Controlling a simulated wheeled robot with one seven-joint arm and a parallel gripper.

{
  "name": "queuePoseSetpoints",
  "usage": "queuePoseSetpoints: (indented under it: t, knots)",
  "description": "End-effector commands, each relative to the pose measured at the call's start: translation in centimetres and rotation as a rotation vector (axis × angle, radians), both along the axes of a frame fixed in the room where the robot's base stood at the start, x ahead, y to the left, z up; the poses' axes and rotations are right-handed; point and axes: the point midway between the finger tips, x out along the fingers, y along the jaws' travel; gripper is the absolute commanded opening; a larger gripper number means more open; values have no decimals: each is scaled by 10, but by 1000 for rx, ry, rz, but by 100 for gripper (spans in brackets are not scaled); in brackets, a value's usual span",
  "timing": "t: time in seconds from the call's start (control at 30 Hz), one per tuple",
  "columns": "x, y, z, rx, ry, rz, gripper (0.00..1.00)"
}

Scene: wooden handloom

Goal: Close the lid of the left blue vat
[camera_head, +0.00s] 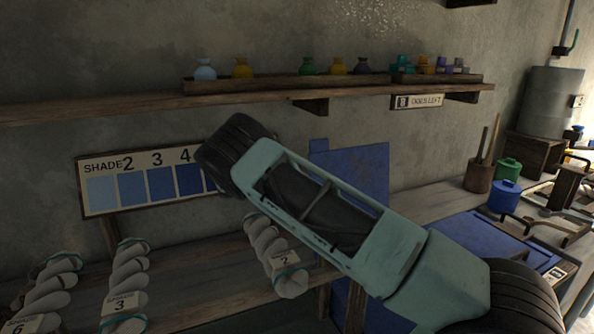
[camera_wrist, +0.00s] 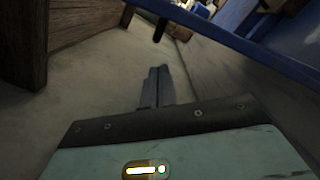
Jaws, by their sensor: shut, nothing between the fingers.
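A blue lid (camera_head: 365,172) stands raised, close to upright, against the wall behind my arm in the head view. Part of it is hidden by my arm. A blue vat front (camera_head: 345,305) shows below it, mostly hidden. To the right, another blue lid (camera_head: 478,240) lies flat. In the wrist view my gripper (camera_wrist: 158,72) is shut and empty, its fingertips together over bare floor. A long blue edge (camera_wrist: 235,40) runs above and to the right of the fingers, apart from them; I cannot tell which part it is. The head view does not show my fingers.
A wooden post (camera_wrist: 24,45) stands left of my gripper. A bench (camera_head: 225,300) holds twisted skeins (camera_head: 125,280), with a shade board (camera_head: 140,180) behind. A wall shelf (camera_head: 130,105) carries small jars. Green (camera_head: 508,170) and blue (camera_head: 503,196) pots stand at right.

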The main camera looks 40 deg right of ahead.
Motion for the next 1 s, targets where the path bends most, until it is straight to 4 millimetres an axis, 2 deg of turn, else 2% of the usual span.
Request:
queuePoseSetpoints:
  t: [0.03,0.2,0.4,0.87,1.0]
  knots:
    - [-4,-11,3,1,2,-3,0]
    - [-12,-38,4,0,1,-2,0]
    - [-18,-57,3,0,0,-1,0]
    - [-20,-61,3,0,-3,1,0]
    - [-32,-57,9,-14,-46,1,0]
